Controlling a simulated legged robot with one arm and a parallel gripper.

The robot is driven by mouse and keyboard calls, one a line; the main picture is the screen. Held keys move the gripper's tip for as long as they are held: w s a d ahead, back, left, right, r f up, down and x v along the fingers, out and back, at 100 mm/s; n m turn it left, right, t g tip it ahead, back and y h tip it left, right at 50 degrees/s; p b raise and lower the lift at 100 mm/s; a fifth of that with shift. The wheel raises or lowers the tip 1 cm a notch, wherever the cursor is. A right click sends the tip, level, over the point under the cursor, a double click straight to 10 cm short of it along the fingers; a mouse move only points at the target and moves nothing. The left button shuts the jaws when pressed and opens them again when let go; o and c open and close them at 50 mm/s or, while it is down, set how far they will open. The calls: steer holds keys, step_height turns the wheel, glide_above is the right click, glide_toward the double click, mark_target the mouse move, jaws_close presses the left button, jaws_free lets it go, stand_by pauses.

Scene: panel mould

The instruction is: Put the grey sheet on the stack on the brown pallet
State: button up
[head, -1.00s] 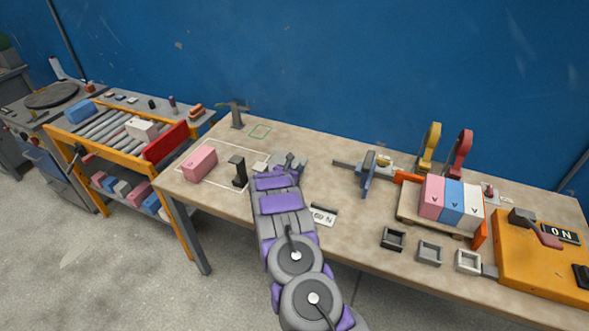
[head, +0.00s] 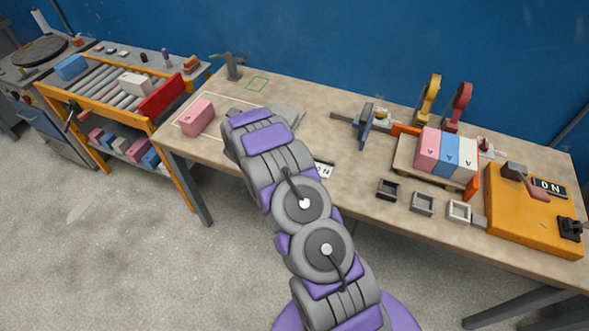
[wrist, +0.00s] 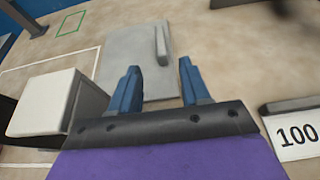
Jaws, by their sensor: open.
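The grey sheet (wrist: 120,60) lies flat on the bench and has a raised grey bar handle (wrist: 161,45). In the head view, part of the sheet (head: 290,117) shows beyond my arm; the rest is hidden. My gripper (wrist: 160,68) is open and empty, its two blue fingers over the near part of the sheet and the handle just ahead between their lines. Contact cannot be told. The brown pallet (head: 404,152) is to the right on the bench. It bears a stack of pink (head: 427,149), blue (head: 445,154) and white (head: 464,158) panels, side by side.
A pale block (wrist: 45,105) stands close left of my gripper. A pink block (head: 197,118) sits at the bench's left. A blue vice-like tool (head: 367,120) and orange upright plates (head: 473,182) stand near the pallet. Small square frames (head: 422,203) line the front.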

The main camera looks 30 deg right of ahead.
steer(key=s+d+r+m+g+h, duration=0.1)
steer(key=s+d+r+m+g, duration=0.2)
steer(key=s+r+m, duration=0.65)
steer(key=s+a+r+m+g, duration=0.1)
steer(key=s+r+m+g, duration=0.4)
steer(key=s+r, duration=0.7)
steer(key=s+a+r+m+y, duration=0.1)
steer(key=s+a+m+y, duration=0.2)
steer(key=s+a, duration=0.5)
steer(key=s+a+r+m+g+y, duration=0.1)
steer(key=s+a+m+y, duration=0.3)
steer(key=s+a, duration=0.4)
steer(key=s+a+r+m+g+y, duration=0.1)
steer(key=s+a+m+y, duration=0.3)
steer(key=s, duration=1.3)
steer(key=a, duration=0.4)
steer(key=shift+s+y, duration=0.15)
steer(key=shift+y, duration=0.25)
